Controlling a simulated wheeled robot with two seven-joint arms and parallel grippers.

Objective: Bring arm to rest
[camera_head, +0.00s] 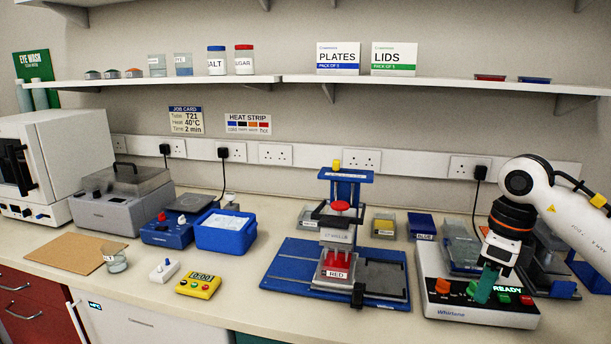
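My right arm comes in from the right edge, white with a black and orange wrist. Its gripper (486,284) points down over the front panel of the white Whirltime machine (455,311). The teal fingers show as one narrow block with no gap that I can see, and nothing shows held in them. Their tips are at or just above the panel, left of the lit green READY display (507,289); contact cannot be told. My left gripper is not in view.
A shelf (300,79) runs above. Bare bench lies between timer and press.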

